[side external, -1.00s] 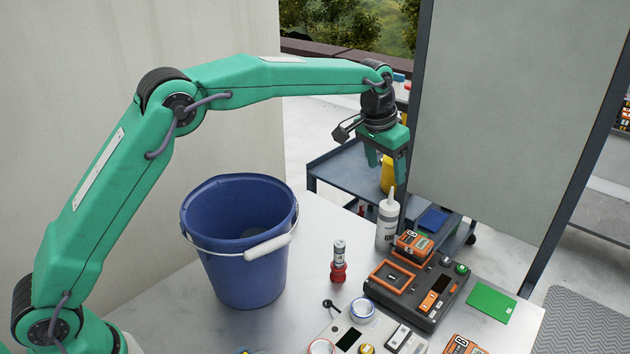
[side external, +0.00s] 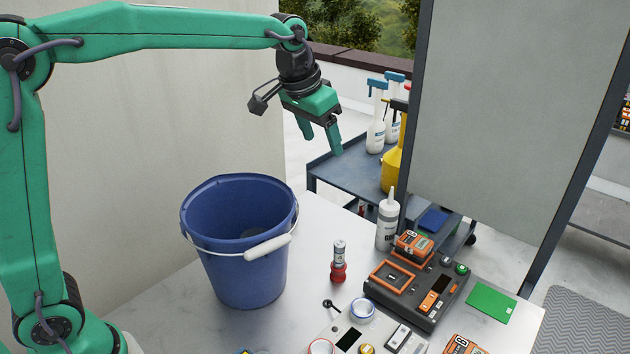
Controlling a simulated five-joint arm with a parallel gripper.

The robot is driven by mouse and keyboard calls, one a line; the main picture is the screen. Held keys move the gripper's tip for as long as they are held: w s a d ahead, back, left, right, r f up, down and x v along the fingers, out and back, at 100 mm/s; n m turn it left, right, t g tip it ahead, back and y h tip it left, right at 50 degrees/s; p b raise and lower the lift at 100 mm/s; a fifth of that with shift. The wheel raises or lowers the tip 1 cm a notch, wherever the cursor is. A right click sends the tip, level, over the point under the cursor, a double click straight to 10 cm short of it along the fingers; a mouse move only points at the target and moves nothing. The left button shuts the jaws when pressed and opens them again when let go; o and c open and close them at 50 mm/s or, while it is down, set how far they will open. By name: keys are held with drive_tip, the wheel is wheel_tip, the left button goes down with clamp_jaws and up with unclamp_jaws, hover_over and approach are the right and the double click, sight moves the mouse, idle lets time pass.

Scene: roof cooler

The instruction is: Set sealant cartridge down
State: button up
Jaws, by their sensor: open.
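The sealant cartridge (side external: 387,222), a white bottle-like tube with a pointed nozzle, stands upright on the table near its back edge, beside a dark charger unit. My gripper (side external: 321,142) is open and empty. It hangs in the air up and to the left of the cartridge, clear of it, above and to the right of the blue bucket.
A blue bucket (side external: 236,268) with a white handle grip stands at left. A red and grey cylinder (side external: 339,262) stands mid-table. The charger unit (side external: 432,308) holds an orange battery (side external: 412,246). A grey panel (side external: 510,110) rises behind. A cart (side external: 350,178) carries spray bottles.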

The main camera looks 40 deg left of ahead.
drive_tip(key=s+a+f, duration=0.1)
drive_tip(key=s+a, duration=0.1)
drive_tip(key=s, duration=0.7)
drive_tip(key=s+a+f+n+t, duration=0.1)
drive_tip(key=s+a+f, duration=0.1)
drive_tip(key=s, duration=0.6)
drive_tip(key=s+a+f, duration=0.2)
drive_tip(key=s+a, duration=0.1)
drive_tip(key=s, duration=0.6)
drive_tip(key=shift+s+a+f+n+t+y, duration=0.2)
drive_tip(key=shift+s+a+n+t+y, duration=0.1)
drive_tip(key=shift+a+n, duration=0.1)
